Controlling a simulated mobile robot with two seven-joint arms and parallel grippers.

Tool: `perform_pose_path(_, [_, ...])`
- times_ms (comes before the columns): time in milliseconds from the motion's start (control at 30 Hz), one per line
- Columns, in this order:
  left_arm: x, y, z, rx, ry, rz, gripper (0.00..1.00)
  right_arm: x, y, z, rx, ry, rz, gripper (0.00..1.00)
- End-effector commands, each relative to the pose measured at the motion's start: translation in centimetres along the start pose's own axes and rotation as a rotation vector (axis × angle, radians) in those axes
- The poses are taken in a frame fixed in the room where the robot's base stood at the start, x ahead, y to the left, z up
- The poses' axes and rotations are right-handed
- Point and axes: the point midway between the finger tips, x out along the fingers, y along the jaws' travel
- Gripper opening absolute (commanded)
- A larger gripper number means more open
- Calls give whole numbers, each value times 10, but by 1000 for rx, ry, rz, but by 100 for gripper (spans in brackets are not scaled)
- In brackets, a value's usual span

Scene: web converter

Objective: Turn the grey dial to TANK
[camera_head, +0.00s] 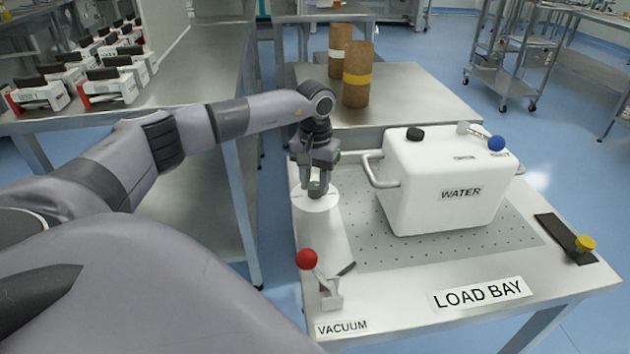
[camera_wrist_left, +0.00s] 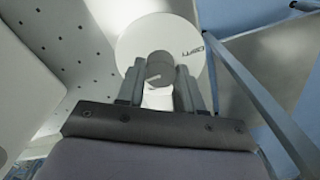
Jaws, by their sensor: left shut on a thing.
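The grey dial (camera_wrist_left: 160,68) sits on a round white plate, which shows in the left wrist view (camera_wrist_left: 130,42) and at the left edge of the bench in the head view (camera_head: 314,204). My left gripper (camera_head: 316,188) points down over the plate, shut on the dial, with one finger on each side of it in the left wrist view (camera_wrist_left: 159,88). A pale pointer mark shows on the dial. Dark lettering on the plate is too small and tilted to read surely. The fingers hide most of the dial in the head view. My right gripper is not in view.
A white WATER tank (camera_head: 440,190) with a side handle stands right of my left gripper on a perforated plate. A red-knobbed VACUUM lever (camera_head: 308,260) stands nearer. A yellow knob (camera_head: 585,243) is at right. Brown cylinders (camera_head: 357,80) stand behind. The LOAD BAY front is clear.

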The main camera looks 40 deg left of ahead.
Motion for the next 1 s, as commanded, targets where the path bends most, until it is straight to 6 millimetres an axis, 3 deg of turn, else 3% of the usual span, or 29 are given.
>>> perform_pose_path(667, [-1, 0, 0, 59, 2, 0, 6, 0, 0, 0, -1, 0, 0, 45])
perform_pose_path(700, [-1, 0, 0, 59, 2, 0, 49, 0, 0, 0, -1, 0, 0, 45])
perform_pose_path(733, [-1, 0, 0, 58, 2, 0, 59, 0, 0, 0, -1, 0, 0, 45])
perform_pose_path(1000, [0, 0, 0, 57, 1, 0, 61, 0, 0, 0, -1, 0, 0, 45])
